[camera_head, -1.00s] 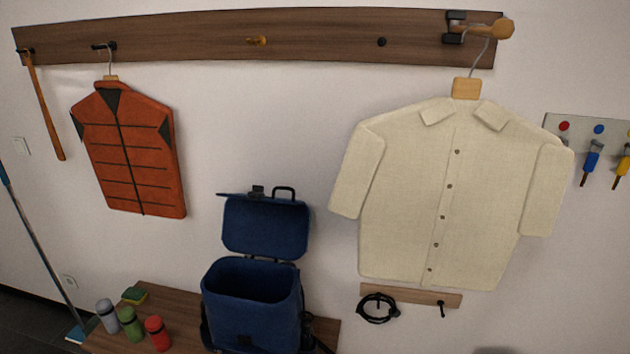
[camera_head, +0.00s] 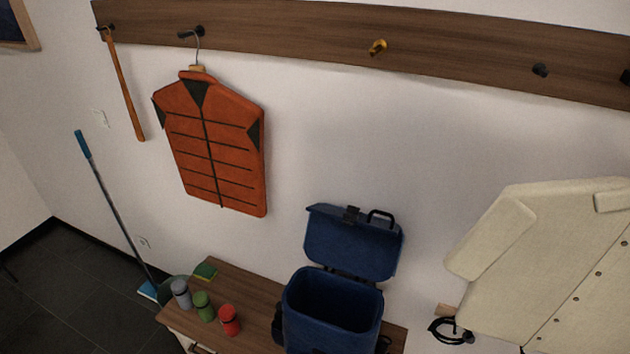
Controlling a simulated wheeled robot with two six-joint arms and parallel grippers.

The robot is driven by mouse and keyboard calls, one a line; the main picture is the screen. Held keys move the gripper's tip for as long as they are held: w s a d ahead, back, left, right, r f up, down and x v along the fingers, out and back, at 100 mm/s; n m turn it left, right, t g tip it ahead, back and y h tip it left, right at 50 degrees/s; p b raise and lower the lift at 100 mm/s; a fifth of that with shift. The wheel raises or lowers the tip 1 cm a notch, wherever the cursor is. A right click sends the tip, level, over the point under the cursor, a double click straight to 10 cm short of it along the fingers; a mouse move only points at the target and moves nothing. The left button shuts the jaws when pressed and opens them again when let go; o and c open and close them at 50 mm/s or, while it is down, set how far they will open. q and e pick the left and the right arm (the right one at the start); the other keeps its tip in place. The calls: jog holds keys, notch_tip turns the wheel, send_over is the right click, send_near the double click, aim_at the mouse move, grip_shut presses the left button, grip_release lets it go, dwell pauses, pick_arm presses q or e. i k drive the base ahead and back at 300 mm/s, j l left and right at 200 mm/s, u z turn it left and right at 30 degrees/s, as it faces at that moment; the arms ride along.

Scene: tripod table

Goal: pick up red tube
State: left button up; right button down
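The red tube (camera_head: 229,320) stands upright on the wooden table (camera_head: 246,283) at the lower middle of the head view. It has a dark band near its top. A green tube (camera_head: 203,306) stands just left of it, and a grey tube (camera_head: 181,293) stands left of the green one. Neither of my grippers shows in the view, so nothing is seen touching the red tube.
An open blue box (camera_head: 331,314) with its lid up stands right of the red tube. A blue-handled mop (camera_head: 113,214) leans left of the table. An orange vest (camera_head: 212,146) hangs above.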

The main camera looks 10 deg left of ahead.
aim_at(227, 316)
jog(key=u, duration=1)
jog(key=i+j, duration=0.05)
